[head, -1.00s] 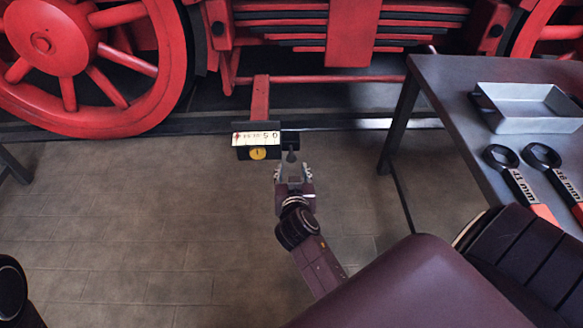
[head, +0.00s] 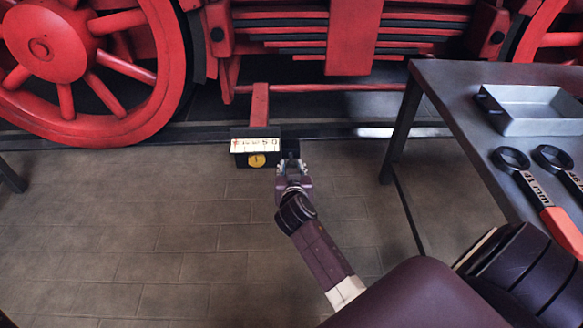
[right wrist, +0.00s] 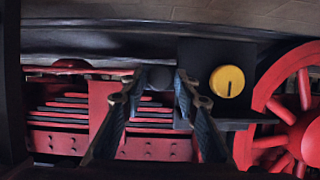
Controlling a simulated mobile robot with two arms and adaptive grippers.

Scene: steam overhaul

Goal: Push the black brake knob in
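The black brake knob (right wrist: 160,78) shows as a dark round end between my right fingertips in the right wrist view, with gaps at its sides. I cannot tell whether anything touches it. In the head view my right gripper largely hides it. It belongs to a black box (head: 239,159) with a pale scale on top and a yellow dial (head: 257,160), which also shows in the right wrist view (right wrist: 227,81). My right gripper (head: 291,167) is at the box's right end, its fingers (right wrist: 156,80) apart. My left gripper is out of view.
A red bracket (head: 260,105) runs from the box to the red locomotive, with a large wheel (head: 45,45) at left. A grey table (head: 440,90) stands at right, holding a metal tray (head: 535,127) and wrenches (head: 530,185). The floor (head: 130,230) left of my arm is clear.

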